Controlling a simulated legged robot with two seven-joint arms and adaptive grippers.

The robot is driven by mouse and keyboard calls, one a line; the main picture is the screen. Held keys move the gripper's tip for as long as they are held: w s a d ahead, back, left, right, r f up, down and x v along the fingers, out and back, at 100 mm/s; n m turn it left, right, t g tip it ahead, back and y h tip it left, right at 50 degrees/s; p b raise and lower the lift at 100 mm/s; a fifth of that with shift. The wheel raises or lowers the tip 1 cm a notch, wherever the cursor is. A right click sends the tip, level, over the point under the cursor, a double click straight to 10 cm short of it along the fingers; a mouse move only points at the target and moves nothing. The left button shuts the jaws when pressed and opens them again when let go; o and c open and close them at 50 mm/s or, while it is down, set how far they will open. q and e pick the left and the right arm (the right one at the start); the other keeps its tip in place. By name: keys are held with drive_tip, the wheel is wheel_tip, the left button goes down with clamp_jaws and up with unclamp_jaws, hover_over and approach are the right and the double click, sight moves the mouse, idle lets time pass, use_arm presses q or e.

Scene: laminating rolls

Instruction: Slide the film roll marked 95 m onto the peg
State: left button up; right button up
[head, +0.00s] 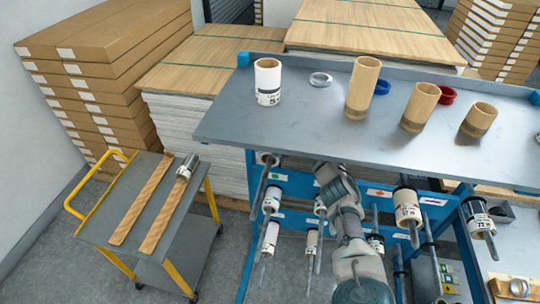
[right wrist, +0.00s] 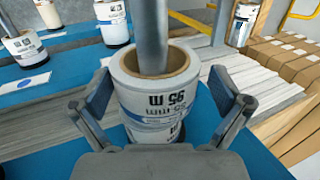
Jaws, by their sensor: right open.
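In the right wrist view, the white film roll (right wrist: 150,100) shows an upside-down "95 m" print and a tan core. A grey peg (right wrist: 153,35) runs into the core opening, so the roll is around the peg. My right gripper (right wrist: 161,84) is open, with one finger on each side of the roll; gaps show at both sides. In the head view my right arm (head: 345,215) reaches up under the front of the grey shelf top, and its fingers are hidden. I cannot pick out the 95 m roll there. My left gripper is not in view.
Other rolls, such as one at the right (head: 407,208), hang on nearby pegs of the blue rack. The grey top (head: 300,125) holds a white roll (head: 267,82), several tan cores and rings. A yellow-handled cart (head: 122,215) stands left; stacked boxes (head: 100,60) stand behind.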

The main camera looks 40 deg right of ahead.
drive_tip(key=v, duration=0.3)
drive_tip(key=shift+d+r, duration=0.2)
drive_tip(key=shift+d, duration=0.05)
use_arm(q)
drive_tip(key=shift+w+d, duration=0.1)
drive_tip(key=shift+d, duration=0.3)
use_arm(e)
drive_tip(key=s+d, duration=0.8)
drive_tip(key=s, duration=0.1)
drive_tip(key=shift+s+r, duration=0.15)
drive_tip(key=shift+r, duration=0.2)
drive_tip(key=shift+d+f, duration=0.1)
